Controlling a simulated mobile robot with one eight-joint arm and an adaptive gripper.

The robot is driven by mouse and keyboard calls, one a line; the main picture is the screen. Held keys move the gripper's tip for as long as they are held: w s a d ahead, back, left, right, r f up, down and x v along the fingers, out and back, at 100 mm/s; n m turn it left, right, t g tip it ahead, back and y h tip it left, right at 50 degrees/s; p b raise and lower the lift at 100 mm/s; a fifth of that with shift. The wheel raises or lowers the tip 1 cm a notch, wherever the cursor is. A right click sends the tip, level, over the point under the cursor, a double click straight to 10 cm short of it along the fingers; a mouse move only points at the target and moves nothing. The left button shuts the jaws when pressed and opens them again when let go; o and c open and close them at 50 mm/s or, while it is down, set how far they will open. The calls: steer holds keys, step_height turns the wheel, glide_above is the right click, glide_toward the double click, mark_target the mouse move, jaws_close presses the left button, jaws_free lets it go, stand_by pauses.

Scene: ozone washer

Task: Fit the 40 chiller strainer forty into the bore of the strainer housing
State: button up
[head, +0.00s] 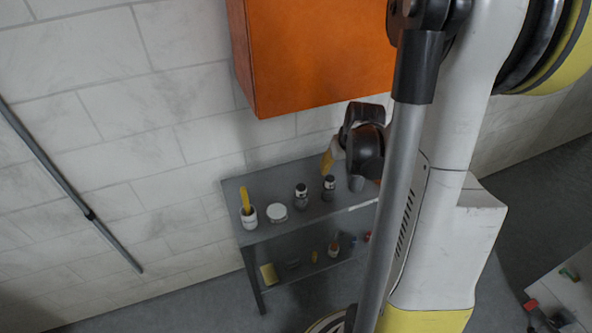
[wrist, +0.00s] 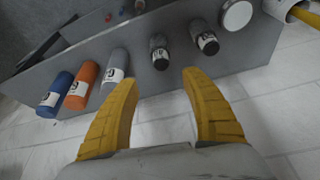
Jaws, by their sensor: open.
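I cannot tell which piece is the 40 strainer; the label print is too small to read. In the wrist view, several labelled cylinders stand along the bench edge: blue (wrist: 55,93), orange (wrist: 82,86), light grey (wrist: 114,70) and two dark grey ones (wrist: 158,48) (wrist: 203,37). My gripper (wrist: 159,77) is open and empty, its yellow fingers apart, with the left dark cylinder seen just beyond the gap. In the head view, my gripper (head: 329,160) is above the bench's right part, partly hidden by my arm. I cannot make out the strainer housing.
The grey bench (head: 290,224) stands against a tiled wall. It carries a white round piece (head: 277,213) and a white cup with a yellow handle (head: 249,217). Small items lie on its lower shelf. An orange cabinet (head: 315,55) hangs above. A pole (head: 70,185) leans at left.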

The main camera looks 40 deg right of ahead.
mark_target(331, 179)
steer(key=b+x, duration=0.2)
steer(key=x, duration=0.3)
steer(key=shift+d+f, duration=0.15)
steer(key=shift+f, duration=0.05)
steer(key=b+x, duration=0.2)
steer(key=x, duration=0.1)
steer(key=b+x, duration=0.1)
steer(key=x, duration=0.1)
steer(key=shift+a+f, duration=0.2)
steer(key=shift+a, duration=0.1)
steer(key=shift+r, duration=0.1)
jaws_close()
